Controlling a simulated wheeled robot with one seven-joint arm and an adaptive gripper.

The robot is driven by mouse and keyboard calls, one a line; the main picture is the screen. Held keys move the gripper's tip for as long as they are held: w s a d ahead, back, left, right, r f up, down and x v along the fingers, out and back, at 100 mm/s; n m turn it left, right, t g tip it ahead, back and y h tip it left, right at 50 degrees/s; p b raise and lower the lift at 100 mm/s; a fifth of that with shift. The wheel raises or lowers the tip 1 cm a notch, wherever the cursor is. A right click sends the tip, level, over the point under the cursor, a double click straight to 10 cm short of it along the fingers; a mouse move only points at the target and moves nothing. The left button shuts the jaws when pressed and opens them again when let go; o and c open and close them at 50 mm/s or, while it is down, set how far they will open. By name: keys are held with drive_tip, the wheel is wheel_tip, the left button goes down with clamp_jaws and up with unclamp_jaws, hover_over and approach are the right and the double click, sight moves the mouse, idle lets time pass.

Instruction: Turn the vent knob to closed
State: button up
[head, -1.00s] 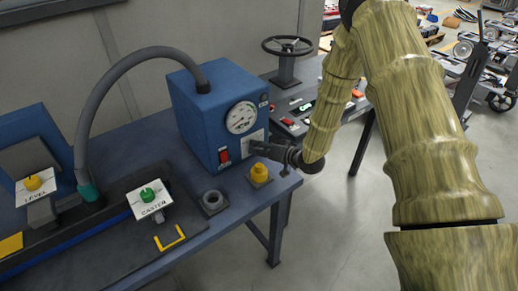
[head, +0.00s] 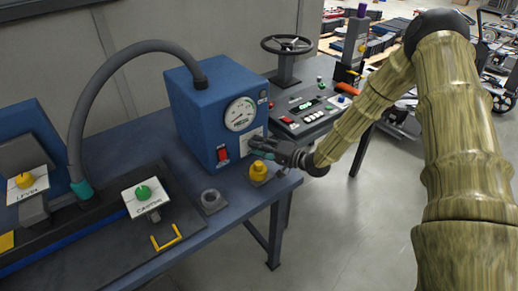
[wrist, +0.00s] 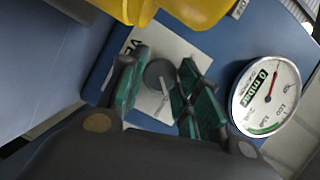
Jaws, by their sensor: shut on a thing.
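The blue box (head: 205,110) stands on the bench with a dial gauge on its front. In the wrist view, the grey vent knob (wrist: 159,76) sits on a white plate (wrist: 185,47) whose lettering is partly covered. My gripper (head: 262,147) is at the right part of the box's front and hides the knob in the head view. In the wrist view, the green-padded fingers of my gripper (wrist: 160,90) are on either side of the knob, shut on it. The gauge (wrist: 268,97) shows to the right, its red needle near the top.
A yellow knob (head: 259,172) stands on the bench just below my gripper. A red switch (head: 222,154) is on the box's front. A grey ring socket (head: 212,200) and the caster plate (head: 146,195) are to the left. A handwheel (head: 286,45) stands behind.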

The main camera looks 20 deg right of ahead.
drive_tip(key=shift+d+m, duration=0.1)
drive_tip(key=shift+m, duration=0.2)
idle(0.4)
drive_tip(key=o, duration=1)
drive_tip(key=shift+s, duration=0.1)
drive_tip(key=v, duration=1.1)
drive_tip(key=shift+s+d+f, duration=0.2)
drive_tip(key=shift+s+d, duration=0.1)
drive_tip(key=shift+d, duration=0.05)
